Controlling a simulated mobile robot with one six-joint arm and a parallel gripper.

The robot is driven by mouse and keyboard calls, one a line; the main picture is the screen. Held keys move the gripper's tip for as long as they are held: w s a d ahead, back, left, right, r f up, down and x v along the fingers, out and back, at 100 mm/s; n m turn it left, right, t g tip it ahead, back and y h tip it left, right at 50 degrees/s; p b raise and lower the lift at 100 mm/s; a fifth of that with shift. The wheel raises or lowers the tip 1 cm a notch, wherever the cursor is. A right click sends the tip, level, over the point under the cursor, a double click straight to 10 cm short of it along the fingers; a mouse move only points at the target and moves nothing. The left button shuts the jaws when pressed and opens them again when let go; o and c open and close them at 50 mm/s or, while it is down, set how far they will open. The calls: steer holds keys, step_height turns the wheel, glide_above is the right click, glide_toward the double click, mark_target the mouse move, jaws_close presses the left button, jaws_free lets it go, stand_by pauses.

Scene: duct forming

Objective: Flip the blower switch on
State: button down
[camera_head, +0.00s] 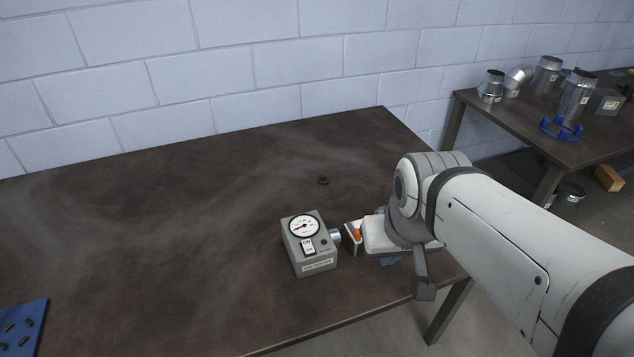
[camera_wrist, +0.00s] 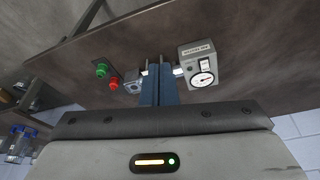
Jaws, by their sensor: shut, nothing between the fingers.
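A grey box (camera_head: 311,262) with a round dial gauge and a small rocker switch (camera_head: 307,246) on its face sits on the dark table, left of my arm. The gauge needle points to the lower left. The same box shows in the wrist view (camera_wrist: 190,53), right of my gripper (camera_wrist: 160,72). My gripper has blue fingers, shut and empty, apart from the rocker switch in the picture. In the wrist view, a green button (camera_wrist: 101,69) and a red button (camera_wrist: 113,84) are left of the fingers. The arm hides most of that area in the head view.
A small light block with an orange part (camera_head: 356,233) stands right of the box, partly hidden by my wrist. A blue mat (camera_head: 22,328) is at front left. A second table (camera_head: 500,121) holds metal duct pieces.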

steer(key=n+g+b, duration=0.1)
steer(key=n+b, duration=0.2)
steer(key=b, duration=0.2)
glide_above(306, 242)
steer(key=s, duration=0.3)
steer(key=s+x, duration=0.1)
steer(key=x, duration=0.4)
steer(key=shift+d+r+y, duration=0.1)
steer(key=shift+d+y, duration=0.2)
steer(key=shift+d, duration=0.05)
steer(key=x, duration=0.4)
steer(key=p+x, duration=0.1)
steer(key=x, duration=0.4)
steer(key=p+x, duration=0.1)
steer(key=x, duration=0.4)
steer(key=shift+s+d, duration=0.1)
steer(key=shift+s, duration=0.15)
